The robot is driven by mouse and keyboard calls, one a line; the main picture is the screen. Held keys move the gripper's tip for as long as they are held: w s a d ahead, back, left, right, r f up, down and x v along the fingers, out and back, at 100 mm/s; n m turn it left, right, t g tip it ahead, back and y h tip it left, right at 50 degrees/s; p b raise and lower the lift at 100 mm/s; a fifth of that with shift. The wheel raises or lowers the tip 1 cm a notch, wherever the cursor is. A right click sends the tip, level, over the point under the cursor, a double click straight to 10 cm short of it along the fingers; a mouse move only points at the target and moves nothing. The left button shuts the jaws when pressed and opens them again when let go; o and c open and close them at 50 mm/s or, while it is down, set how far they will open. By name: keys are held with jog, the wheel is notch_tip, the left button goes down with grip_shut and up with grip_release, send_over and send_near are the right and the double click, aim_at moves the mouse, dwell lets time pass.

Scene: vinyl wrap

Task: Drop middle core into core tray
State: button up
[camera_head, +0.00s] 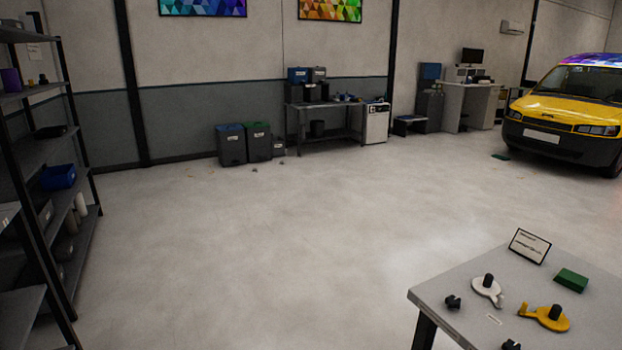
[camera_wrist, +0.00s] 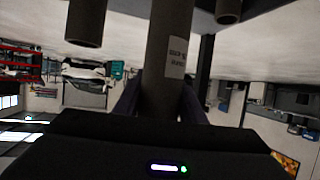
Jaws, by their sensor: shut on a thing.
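In the wrist view, which appears upside down, my gripper (camera_wrist: 158,105) is shut on a grey-brown cylindrical core (camera_wrist: 158,70) with a white label. The core runs up the middle of the picture between the two dark fingers. Two other dark cylinders, one at the upper left (camera_wrist: 86,22) and one at the upper right (camera_wrist: 228,10), stand apart from it on either side. I cannot make out a core tray in either view. My gripper does not show in the head view.
In the head view, a dark shelf rack (camera_head: 40,170) stands at the left, with pale rolls (camera_head: 80,206) low down. A grey table (camera_head: 440,290) with small tools is at the lower right. Bins (camera_head: 245,143) line the back wall.

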jog(key=shift+f, duration=2.9)
jog(key=o, duration=1.1)
jog(key=shift+s+a, duration=0.15)
jog(key=shift+a, duration=0.05)
jog(key=v, duration=1.3)
jog(key=shift+s+a+r, duration=0.1)
jog(key=shift+s, duration=0.05)
